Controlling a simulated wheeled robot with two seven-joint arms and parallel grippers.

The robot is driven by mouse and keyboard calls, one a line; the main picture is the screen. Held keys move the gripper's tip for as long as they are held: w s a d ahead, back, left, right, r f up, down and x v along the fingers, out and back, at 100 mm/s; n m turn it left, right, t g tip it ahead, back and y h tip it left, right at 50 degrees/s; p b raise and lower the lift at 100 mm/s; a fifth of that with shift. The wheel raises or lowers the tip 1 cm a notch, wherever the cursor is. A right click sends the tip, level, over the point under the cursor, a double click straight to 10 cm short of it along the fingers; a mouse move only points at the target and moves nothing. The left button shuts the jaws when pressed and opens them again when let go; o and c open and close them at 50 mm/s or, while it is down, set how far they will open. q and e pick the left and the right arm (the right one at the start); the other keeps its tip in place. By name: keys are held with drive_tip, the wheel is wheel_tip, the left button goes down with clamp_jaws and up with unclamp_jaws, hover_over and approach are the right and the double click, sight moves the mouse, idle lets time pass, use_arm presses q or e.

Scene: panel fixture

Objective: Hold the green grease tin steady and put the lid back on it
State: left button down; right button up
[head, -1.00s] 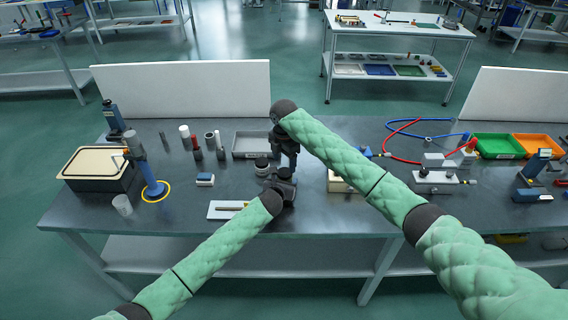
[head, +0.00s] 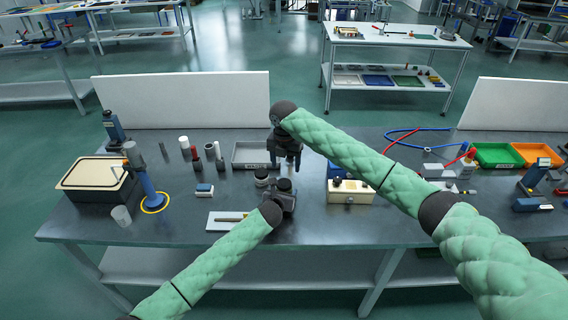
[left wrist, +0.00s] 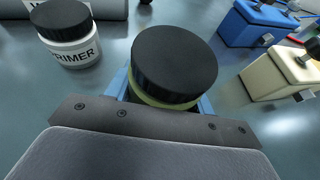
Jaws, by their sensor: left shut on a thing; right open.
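The green grease tin (left wrist: 160,101) shows in the left wrist view as a yellow-green band below a wide black lid (left wrist: 175,60). The lid sits on top of the tin; whether it is fully seated I cannot tell. My left gripper (head: 283,197) is shut on the tin, its blue fingers at the tin's sides. In the head view the lid (head: 284,184) shows as a dark disc above that gripper, and the tin's body is hidden. My right gripper (head: 287,162) is open and empty, above and behind the lid, apart from it.
A white primer tin (left wrist: 70,45) with a black lid stands close left of the held tin. A blue box (left wrist: 262,22) and a cream box (head: 342,197) stand to the right. A grey tray (head: 240,162) lies behind. A white plate (head: 214,225) with a tool lies front left.

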sight(284, 183)
drive_tip(key=n, duration=0.3)
drive_tip(key=shift+s+a+n, duration=0.15)
drive_tip(key=shift+a+n, duration=0.1)
drive_tip(key=shift+n, duration=0.15)
drive_tip(key=shift+f, duration=4)
drive_tip(key=shift+c, duration=0.3)
drive_tip(key=c, duration=0.9)
drive_tip(key=m, duration=0.5)
drive_tip(key=shift+c, duration=0.2)
drive_tip(key=m, duration=0.4)
drive_tip(key=shift+m, duration=0.4)
